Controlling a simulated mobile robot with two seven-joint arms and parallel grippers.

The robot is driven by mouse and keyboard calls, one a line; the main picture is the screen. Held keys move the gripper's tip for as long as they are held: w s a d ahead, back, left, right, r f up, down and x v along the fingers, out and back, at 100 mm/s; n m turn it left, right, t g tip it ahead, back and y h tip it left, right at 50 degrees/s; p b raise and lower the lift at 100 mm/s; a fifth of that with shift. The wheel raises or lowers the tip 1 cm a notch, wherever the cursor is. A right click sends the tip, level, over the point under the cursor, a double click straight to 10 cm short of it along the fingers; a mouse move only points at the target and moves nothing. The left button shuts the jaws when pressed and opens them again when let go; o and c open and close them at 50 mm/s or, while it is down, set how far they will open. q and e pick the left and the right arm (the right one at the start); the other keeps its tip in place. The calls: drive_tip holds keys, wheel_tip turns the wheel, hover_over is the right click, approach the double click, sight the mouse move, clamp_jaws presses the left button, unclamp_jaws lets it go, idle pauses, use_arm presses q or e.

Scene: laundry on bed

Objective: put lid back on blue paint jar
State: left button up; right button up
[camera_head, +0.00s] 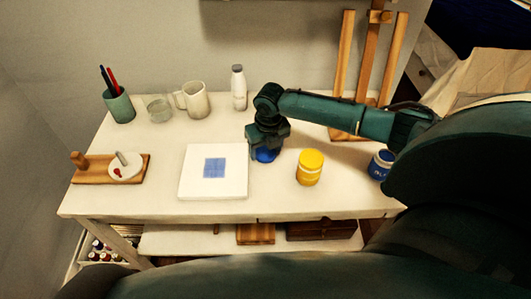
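The blue paint jar (381,165) stands upright at the right end of the white table, partly hidden behind my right arm. Its top looks dark blue. A round blue piece that looks like the lid (266,155) is directly beneath my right gripper (267,147), between the canvas and the yellow jar. The gripper points down and covers much of the lid. The fingers are dark and overlap it, so I cannot tell whether they are closed on it or whether it touches the table. My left gripper is out of view.
A yellow jar (310,168) stands right of the gripper. A white canvas with a blue square (200,187) lies to its left. A white bottle (238,88), mug (193,99), glass (158,108) and brush cup (119,106) line the back. A wooden easel (345,80) stands behind my arm.

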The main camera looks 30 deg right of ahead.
sight(266, 153)
drive_tip(key=c, duration=0.7)
drive_tip(key=shift+o, duration=0.2)
drive_tip(key=shift+r, duration=0.1)
wheel_tip(266, 153, up, 10)
